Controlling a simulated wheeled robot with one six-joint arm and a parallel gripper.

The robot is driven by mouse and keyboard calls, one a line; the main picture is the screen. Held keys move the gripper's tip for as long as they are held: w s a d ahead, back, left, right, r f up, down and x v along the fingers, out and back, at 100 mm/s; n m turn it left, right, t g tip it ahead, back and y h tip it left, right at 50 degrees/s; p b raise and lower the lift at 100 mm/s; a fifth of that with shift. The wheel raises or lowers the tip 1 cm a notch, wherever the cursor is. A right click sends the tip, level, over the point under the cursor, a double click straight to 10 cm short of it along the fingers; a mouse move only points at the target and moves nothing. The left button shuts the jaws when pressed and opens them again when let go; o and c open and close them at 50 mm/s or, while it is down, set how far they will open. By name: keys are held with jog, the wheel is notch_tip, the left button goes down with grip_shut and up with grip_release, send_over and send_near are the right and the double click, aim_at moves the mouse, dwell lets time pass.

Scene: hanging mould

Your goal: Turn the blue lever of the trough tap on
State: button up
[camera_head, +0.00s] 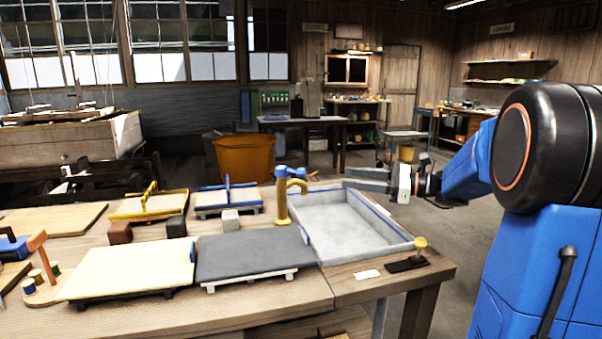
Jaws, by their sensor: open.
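The trough tap (291,187) is a yellow post with a curved spout, standing at the left rim of the grey trough (400,248). A small blue part, which looks like its lever (281,171), sits on top of the post; its exact angle is too small to tell. My gripper (348,177) is open and empty. It points left, above the far side of the trough, to the right of the tap and apart from it. The trough is shallow, with a blue edge strip, and no water shows in it.
Framed moulds with yellow (150,205) and blue (228,199) handles stand behind. A yellow knob (420,243) stands at the trough's front right corner.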

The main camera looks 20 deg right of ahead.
aim_at(301, 171)
jog(key=x, duration=1.6)
jog(key=shift+s, duration=0.1)
grip_shut()
